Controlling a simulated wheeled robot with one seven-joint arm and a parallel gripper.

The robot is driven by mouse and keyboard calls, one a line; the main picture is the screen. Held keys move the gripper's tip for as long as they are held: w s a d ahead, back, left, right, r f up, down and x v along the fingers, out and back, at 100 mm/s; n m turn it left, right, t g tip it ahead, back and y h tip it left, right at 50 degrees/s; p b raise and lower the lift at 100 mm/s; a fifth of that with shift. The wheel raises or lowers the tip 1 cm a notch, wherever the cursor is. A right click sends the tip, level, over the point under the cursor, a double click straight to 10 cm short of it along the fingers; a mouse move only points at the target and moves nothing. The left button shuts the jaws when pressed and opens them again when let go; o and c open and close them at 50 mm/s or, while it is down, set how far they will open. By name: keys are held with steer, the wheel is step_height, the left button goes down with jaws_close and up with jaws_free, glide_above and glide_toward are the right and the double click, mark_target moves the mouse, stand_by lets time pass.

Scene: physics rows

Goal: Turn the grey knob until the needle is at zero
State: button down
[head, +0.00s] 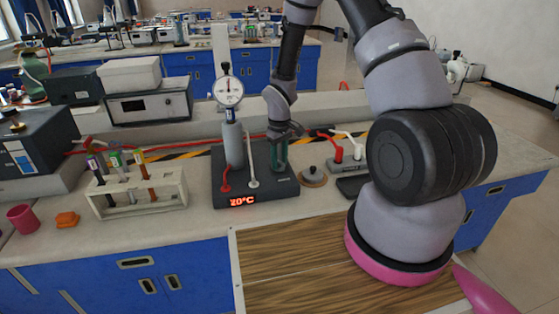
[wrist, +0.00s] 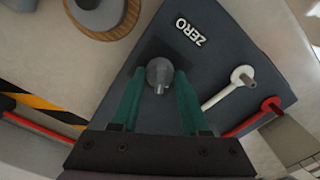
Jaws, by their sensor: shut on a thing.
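The grey knob (wrist: 159,76) stands on a dark grey base (head: 268,188), beside a white ZERO label (wrist: 188,31). My gripper (wrist: 160,80) has its two green fingers shut on the knob, one on each side. In the head view my gripper (head: 279,158) points down at the right of the base, and its fingers hide the knob. A round white dial (head: 229,91) tops a grey cylinder (head: 234,145) on the same base. The needle's reading is too small to tell. A red display (head: 243,201) on the front reads 20°C.
Red (wrist: 268,106) and white (wrist: 230,88) leads plug into the base close to the knob. A weight on a wooden disc (head: 313,180) stands just right of the base. A test-tube rack (head: 135,198) stands to the left. Striped tape and red cable run behind.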

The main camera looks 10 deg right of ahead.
steer(key=shift+n, duration=0.4)
steer(key=shift+c, duration=2)
jaws_free()
step_height(320, 180, up, 11)
